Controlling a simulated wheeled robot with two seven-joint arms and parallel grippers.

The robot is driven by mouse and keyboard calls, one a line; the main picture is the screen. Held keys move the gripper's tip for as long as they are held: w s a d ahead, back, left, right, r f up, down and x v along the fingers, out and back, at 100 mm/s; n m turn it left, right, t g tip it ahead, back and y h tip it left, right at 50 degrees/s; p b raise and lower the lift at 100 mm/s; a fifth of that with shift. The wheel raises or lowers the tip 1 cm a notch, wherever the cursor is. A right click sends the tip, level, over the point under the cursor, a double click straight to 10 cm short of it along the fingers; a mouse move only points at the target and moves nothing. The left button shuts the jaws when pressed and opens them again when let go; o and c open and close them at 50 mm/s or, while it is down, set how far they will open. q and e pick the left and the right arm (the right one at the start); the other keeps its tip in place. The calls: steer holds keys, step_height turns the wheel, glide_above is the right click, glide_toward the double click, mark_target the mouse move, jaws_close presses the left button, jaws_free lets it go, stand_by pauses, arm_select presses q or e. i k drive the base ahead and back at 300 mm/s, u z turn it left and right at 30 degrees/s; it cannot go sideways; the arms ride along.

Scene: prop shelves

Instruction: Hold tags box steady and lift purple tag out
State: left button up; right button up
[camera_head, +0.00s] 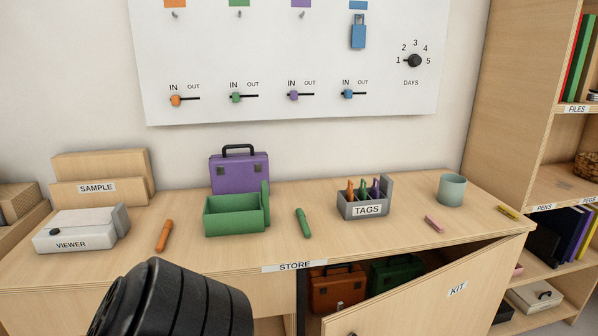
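The grey tags box (366,211), labelled TAGS, stands on the counter right of centre. Several tags stand upright in it: an orange one (350,190) at left, a green one (363,189) in the middle and the purple tag (374,188) toward the right. Their lower ends are hidden by the box front. A black rounded part of my arm shows at the bottom left, well away from the box. Neither of my grippers can be seen.
Near the tags box are a green marker (303,223), a pink piece (434,224) and a grey-green cup (452,189). An open green box (234,215) stands before a purple case (239,171). The KIT door (430,290) below hangs open. Counter in front of the tags box is clear.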

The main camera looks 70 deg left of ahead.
mark_target(375, 194)
steer(key=k, duration=0.4)
steer(key=u, duration=1)
